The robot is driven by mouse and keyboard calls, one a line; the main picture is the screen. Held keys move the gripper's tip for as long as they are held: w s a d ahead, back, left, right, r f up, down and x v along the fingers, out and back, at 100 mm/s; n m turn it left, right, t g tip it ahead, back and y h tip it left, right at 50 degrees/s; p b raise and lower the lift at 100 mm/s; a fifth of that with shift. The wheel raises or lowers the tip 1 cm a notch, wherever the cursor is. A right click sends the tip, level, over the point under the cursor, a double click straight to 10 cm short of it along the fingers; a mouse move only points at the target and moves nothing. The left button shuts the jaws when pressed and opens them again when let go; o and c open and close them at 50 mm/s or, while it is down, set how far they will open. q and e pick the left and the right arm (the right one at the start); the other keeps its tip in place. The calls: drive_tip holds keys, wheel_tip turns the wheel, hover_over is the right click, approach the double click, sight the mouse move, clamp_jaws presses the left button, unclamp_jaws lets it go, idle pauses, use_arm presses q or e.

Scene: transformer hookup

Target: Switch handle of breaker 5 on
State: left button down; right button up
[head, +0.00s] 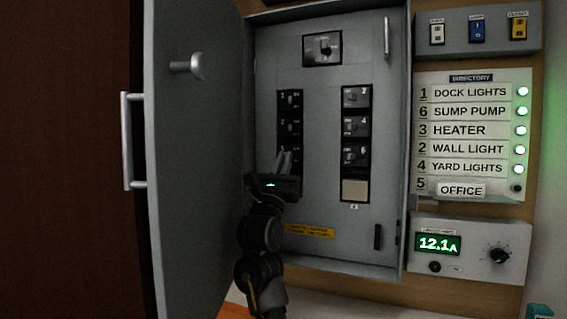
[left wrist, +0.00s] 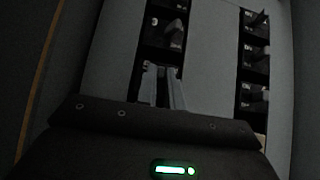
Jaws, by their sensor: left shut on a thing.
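The open grey breaker panel (head: 325,220) holds two columns of black breakers. In the left column, the top breaker (head: 290,101) and the one below it (head: 290,128) show. The lower left position, where breaker 5 appears to sit, is mostly hidden by my left gripper (head: 284,160). That gripper's fingers are shut on a handle there, and they also show in the left wrist view (left wrist: 164,82). The handle itself is hidden between the fingers, so its position cannot be told. In the directory, the lamp (head: 517,188) in row 5, OFFICE, is dark. My right gripper is not in view.
The panel door (head: 195,200) stands open at the left, close to my left arm. The right breaker column (head: 355,127) has a blank plate below it. The other directory lamps (head: 522,91) are green. A meter box (head: 470,250) reads 12.1A.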

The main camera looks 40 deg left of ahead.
use_arm(q)
drive_tip(key=shift+w+d+n+g+y+p, duration=0.2)
drive_tip(key=shift+n+g+y, duration=0.6)
drive_tip(key=shift+y, duration=0.65)
drive_tip(key=shift+w+d+n+g+y+p, duration=0.1)
drive_tip(key=shift+d+n+g+y+p, duration=0.15)
drive_tip(key=shift+n+g+y, duration=0.85)
drive_tip(key=shift+w+d+n+g+y+p, duration=0.1)
drive_tip(key=shift+d+n+g+y+p, duration=0.35)
drive_tip(key=shift+y, duration=1.3)
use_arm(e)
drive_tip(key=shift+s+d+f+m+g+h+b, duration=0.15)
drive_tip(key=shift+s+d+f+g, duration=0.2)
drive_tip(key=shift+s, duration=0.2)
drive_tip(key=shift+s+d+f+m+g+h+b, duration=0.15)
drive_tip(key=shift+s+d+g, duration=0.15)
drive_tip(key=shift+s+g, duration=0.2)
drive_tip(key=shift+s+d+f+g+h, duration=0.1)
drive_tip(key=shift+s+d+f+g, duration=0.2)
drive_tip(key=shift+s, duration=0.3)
use_arm(q)
drive_tip(key=shift+a+m, duration=0.2)
drive_tip(key=shift+m, duration=0.05)
drive_tip(key=c, duration=1.5)
unclamp_jaws()
